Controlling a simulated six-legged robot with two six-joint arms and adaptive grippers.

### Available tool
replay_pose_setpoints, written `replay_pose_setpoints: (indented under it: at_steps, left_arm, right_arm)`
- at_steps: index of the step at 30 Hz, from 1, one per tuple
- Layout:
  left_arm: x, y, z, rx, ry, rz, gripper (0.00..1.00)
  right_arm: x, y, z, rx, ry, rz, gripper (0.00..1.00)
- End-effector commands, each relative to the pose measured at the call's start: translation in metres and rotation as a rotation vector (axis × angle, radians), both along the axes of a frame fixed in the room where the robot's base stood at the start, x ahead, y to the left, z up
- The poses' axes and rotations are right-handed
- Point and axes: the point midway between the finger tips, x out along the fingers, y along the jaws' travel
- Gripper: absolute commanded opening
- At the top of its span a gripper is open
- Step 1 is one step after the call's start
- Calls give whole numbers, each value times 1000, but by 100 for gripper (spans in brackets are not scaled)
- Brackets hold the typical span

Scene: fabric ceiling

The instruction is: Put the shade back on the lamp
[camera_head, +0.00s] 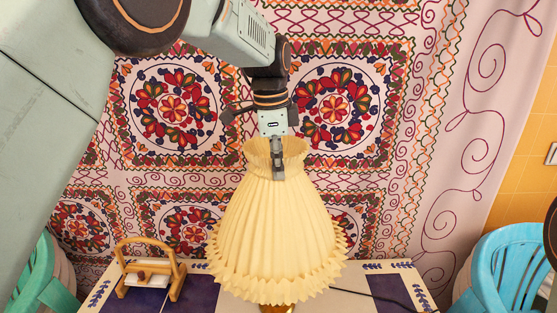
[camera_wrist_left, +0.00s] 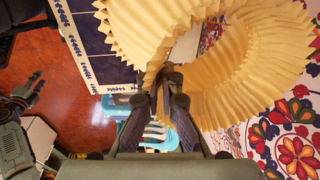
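The cream pleated lampshade (camera_head: 275,235) is upright above the table, narrow at the top and flared to a ruffled lower edge. A bit of the brass lamp (camera_head: 277,308) shows under it; the rest of the lamp is hidden, so I cannot tell whether the shade rests on it. My left gripper (camera_head: 278,165) is at the shade's top collar, shut on its rim. In the left wrist view, the fingers (camera_wrist_left: 172,78) pinch the pleated shade (camera_wrist_left: 255,60). My right gripper (camera_wrist_left: 30,90) shows at the left of that view, apart from the shade, its fingers spread and empty.
The table (camera_head: 205,292) has a blue and white tiled top. A small wooden-handled object (camera_head: 150,275) stands on its left. A dark cord (camera_head: 375,297) runs right. Chairs stand left (camera_head: 40,275) and right (camera_head: 510,268). A patterned fabric (camera_head: 340,110) hangs behind.

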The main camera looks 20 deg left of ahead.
Motion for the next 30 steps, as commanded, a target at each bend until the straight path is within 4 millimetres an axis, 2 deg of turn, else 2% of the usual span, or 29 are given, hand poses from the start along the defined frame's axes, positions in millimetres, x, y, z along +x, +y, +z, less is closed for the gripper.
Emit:
replay_pose_setpoints:
  at_steps: [15, 29, 30]
  left_arm:
    - [0, 0, -29, 0, 0, 0, 0]
    - [0, 0, -33, 1, -2, 0, 0]
    - [0, 0, -33, 1, -2, 0, 4]
  right_arm:
    - [0, 0, -7, 0, 0, 0, 40]
    - [0, 0, -8, 0, 0, 0, 40]
    - [0, 0, -8, 0, 0, 0, 40]
